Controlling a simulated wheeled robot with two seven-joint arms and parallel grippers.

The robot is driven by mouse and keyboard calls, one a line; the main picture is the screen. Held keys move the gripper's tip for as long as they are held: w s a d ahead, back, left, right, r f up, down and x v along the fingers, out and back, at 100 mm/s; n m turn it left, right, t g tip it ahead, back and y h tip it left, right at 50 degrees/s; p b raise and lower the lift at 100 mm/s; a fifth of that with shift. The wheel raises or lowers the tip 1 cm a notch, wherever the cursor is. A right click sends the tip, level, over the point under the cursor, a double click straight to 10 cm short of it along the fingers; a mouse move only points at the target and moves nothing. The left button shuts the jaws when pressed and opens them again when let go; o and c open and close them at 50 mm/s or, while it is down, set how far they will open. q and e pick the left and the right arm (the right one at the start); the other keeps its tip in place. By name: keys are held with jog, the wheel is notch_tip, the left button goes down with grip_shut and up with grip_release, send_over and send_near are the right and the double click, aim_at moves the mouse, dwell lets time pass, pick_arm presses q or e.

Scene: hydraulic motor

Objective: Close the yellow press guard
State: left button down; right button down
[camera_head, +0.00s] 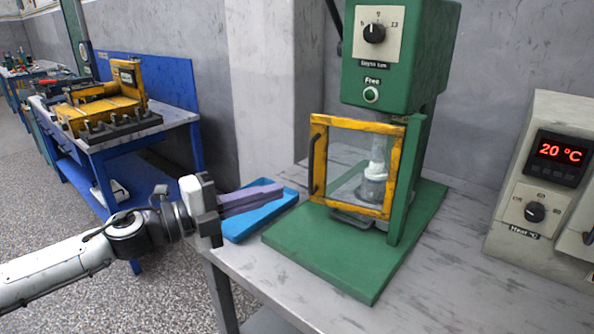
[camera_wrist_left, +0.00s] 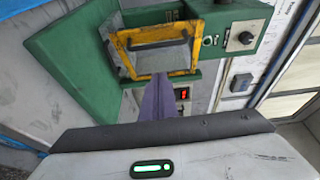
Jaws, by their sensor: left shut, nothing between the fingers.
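The green press (camera_head: 400,60) stands on the table on a green base plate. Its guard (camera_head: 360,122) is a yellow frame with a clear pane, beside a green upright at its right. It stands at an angle to the base plate's edges; I cannot tell exactly how far it is swung. A dark handle (camera_head: 318,165) is on its left bar. My left gripper (camera_head: 281,189) has purple fingers, shut and empty, left of the guard and apart from it. In the left wrist view the fingertips (camera_wrist_left: 161,77) point toward the guard's yellow frame (camera_wrist_left: 123,58). My right gripper is out of view.
A blue tray (camera_head: 262,225) lies on the table below my left fingers. A grey heater box (camera_head: 545,180) reading 20 °C stands at the right. A white and grey piece (camera_head: 375,180) shows through the pane. A blue workbench (camera_head: 160,130) stands back left.

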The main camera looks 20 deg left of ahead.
pick_arm(q)
jog(key=w+d+p, duration=0.1)
jog(key=w+d, duration=0.2)
jog(key=w, duration=0.5)
jog(key=shift+p, duration=0.35)
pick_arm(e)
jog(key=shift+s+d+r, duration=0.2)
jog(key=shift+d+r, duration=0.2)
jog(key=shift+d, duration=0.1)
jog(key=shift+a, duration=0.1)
